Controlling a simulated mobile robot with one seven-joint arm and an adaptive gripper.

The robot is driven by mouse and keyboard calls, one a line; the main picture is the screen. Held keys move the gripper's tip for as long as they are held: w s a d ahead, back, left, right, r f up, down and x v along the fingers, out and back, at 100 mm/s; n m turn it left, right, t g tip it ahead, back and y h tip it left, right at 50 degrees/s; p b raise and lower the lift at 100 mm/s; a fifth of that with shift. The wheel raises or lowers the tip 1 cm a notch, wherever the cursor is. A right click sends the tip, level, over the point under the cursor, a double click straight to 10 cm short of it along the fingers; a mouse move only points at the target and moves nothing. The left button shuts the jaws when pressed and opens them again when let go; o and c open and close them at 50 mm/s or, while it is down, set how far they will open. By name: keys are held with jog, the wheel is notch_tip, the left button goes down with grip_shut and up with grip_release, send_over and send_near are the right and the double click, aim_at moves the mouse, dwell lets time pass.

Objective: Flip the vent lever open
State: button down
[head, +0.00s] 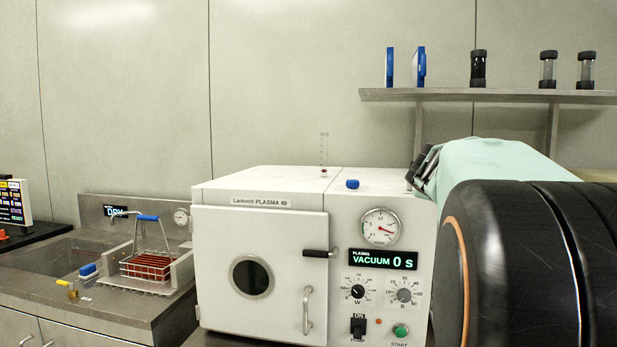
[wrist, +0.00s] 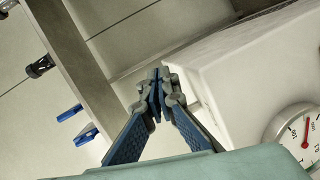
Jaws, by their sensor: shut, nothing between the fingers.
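The white plasma machine (head: 262,268) stands in the middle of the head view with its door closed. A small blue knob (head: 352,184) sits on its top near the front; it looks like the vent lever, but its position is too small to read. The knob is not seen in the wrist view. My gripper (head: 416,165) is just right of and slightly above the knob, apart from it, partly hidden by my arm. In the wrist view my gripper (wrist: 158,78) is shut and empty, with the machine's white casing (wrist: 245,75) beyond it on the right.
The gauge (head: 380,228) and the display (head: 382,259) reading "VACUUM 0 S" are on the machine's front. A black latch handle (head: 318,253) sticks out at the door's edge. A shelf (head: 480,96) with jars is behind. A sink bench with a wire basket (head: 147,266) is at left.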

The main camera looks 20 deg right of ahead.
jog(key=shift+w+d, duration=0.1)
jog(key=shift+d, duration=0.2)
dwell(0.5)
